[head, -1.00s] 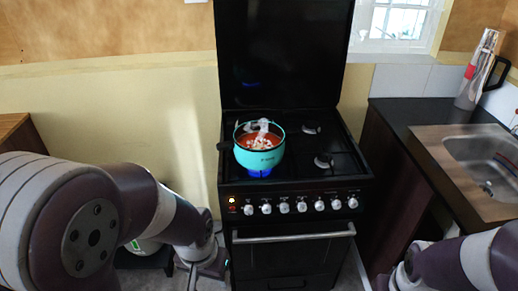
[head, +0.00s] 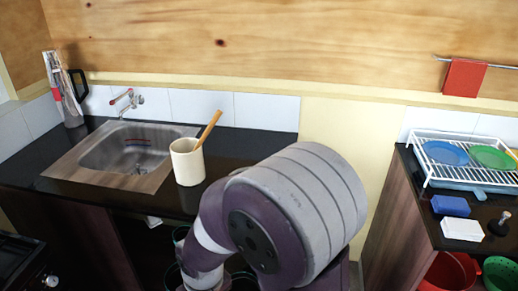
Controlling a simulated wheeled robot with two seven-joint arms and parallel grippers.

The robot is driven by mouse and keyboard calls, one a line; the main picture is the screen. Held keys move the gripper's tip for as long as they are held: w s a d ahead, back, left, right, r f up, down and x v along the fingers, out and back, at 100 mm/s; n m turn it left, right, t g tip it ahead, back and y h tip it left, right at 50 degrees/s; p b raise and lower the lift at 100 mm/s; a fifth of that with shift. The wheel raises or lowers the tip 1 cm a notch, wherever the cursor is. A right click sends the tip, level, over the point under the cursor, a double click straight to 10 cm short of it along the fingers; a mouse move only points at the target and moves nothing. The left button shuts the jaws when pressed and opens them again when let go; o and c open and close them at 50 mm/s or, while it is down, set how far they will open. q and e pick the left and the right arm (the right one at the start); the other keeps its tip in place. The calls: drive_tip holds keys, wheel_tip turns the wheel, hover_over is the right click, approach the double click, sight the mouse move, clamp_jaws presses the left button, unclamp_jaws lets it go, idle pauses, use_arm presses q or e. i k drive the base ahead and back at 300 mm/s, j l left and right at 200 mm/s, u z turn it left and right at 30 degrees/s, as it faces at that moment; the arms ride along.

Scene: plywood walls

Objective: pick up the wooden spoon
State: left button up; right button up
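The wooden spoon (head: 209,128) stands tilted to the right in a cream-coloured crock (head: 188,163). Only its handle shows above the rim; its lower end is hidden inside. The crock stands on the dark counter to the right of the sink, near the front edge. One of my arms fills the lower middle, in front of and to the right of the crock, apart from the spoon in the picture. Neither gripper can be seen.
A metal sink (head: 134,151) with a tap lies left of the crock. A jug (head: 69,100) stands at the far left. At right, a dish rack (head: 465,160) holds plates, with a blue sponge (head: 450,206) in front. Dark counter (head: 250,146) right of the crock is clear.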

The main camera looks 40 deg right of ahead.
sight(216, 117)
drive_tip(key=z, duration=1.05)
drive_tip(key=u, duration=2.2)
drive_tip(key=z, duration=2.2)
